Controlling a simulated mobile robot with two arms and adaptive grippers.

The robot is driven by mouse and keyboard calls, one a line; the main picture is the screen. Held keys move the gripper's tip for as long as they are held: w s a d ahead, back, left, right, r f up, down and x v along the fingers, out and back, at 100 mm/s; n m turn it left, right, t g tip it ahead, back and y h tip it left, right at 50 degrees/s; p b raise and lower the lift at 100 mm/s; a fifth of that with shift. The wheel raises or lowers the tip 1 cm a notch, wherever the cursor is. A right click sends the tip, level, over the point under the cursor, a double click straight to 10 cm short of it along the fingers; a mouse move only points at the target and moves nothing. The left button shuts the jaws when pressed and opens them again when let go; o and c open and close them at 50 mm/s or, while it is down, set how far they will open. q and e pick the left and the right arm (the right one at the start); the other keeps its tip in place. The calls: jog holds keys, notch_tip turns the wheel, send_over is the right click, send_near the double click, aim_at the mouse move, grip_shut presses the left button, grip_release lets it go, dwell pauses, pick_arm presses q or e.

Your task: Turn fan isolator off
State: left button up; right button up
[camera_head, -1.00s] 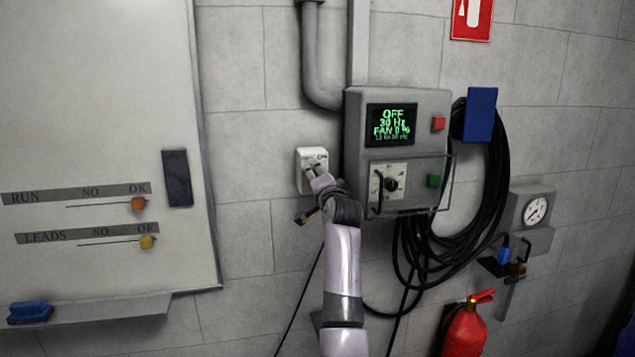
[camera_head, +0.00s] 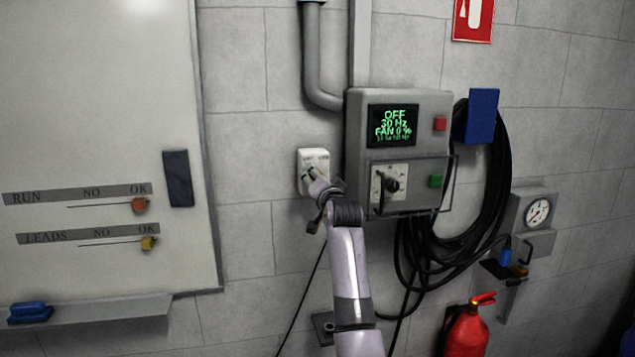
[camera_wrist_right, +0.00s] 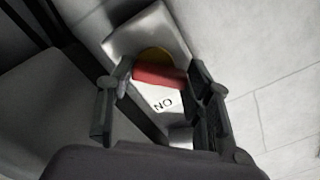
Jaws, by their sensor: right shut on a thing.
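The fan isolator (camera_head: 314,157) is a small white box on the block wall, left of the grey control box. In the right wrist view, the white isolator box (camera_wrist_right: 150,35) carries a red handle (camera_wrist_right: 158,77) on a yellow disc (camera_wrist_right: 156,56). Lettering reading "NO" or an upside-down "ON" shows below the handle. My right gripper (camera_head: 312,175) is at the isolator's front and covers its lower part. In the right wrist view, my right gripper (camera_wrist_right: 160,76) is shut on the red handle, one finger at each end. My left gripper is not in view.
The grey control box (camera_head: 355,120) stands close right of the isolator, with a display reading "OFF, 30 Hz, FAN 0 %" and a guard bar. Black cable (camera_head: 500,185) hangs farther right. A whiteboard (camera_head: 110,120) is on the left, a fire extinguisher (camera_head: 467,335) lower right.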

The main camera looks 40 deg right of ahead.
jog(key=shift+f, duration=0.15)
jog(key=o, duration=1.1)
jog(key=shift+o, duration=0.2)
jog(key=v, duration=1.2)
